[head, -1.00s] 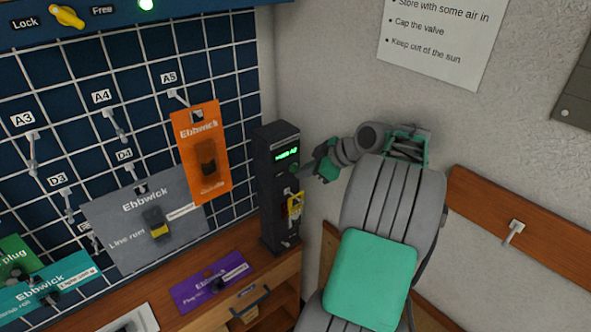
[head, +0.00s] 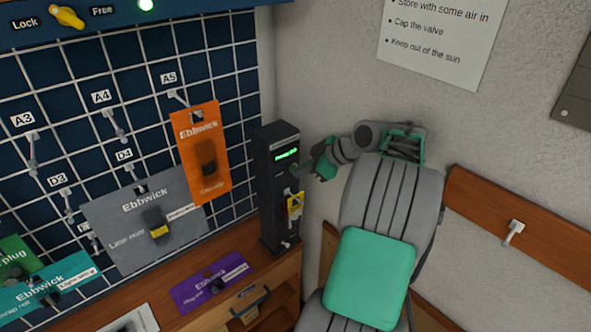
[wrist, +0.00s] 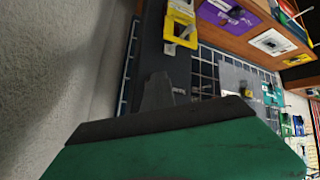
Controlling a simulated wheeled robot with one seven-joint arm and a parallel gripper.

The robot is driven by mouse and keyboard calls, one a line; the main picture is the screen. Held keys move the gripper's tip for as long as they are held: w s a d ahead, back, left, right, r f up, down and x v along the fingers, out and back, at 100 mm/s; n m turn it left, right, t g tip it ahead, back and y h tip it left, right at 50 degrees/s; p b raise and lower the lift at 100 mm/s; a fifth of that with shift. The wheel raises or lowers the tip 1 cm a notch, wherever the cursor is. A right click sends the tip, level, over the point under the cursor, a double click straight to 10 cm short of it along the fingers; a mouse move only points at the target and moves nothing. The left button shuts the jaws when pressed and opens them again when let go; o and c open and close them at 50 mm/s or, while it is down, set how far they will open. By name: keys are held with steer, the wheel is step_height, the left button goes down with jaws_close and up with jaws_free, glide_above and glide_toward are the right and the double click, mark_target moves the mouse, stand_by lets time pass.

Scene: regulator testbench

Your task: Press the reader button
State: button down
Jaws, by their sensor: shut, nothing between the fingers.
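The reader (head: 277,190) is a tall dark box standing at the right end of the wooden counter, with a lit green display (head: 287,154) near its top. My gripper (head: 299,178) is shut and empty, its tip at the reader's front just below the display. The button itself cannot be made out; the fingers cover that area. In the wrist view the shut fingers (wrist: 157,90) point at the dark reader body (wrist: 152,50), and I cannot tell whether they touch it. A yellow tag (head: 295,204) hangs on the reader's front below my gripper.
A wire grid board with hanging packs, including an orange pack (head: 202,150) and a grey pack (head: 135,222), is left of the reader. A purple card (head: 208,283) lies on the counter (head: 237,241). The wall (head: 330,90) is close behind my arm.

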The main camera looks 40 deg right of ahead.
stand_by(0.3)
steer(key=shift+s+b, duration=0.3)
steer(key=shift+s, duration=0.55)
steer(key=s+b, duration=0.1)
steer(key=s, duration=0.4)
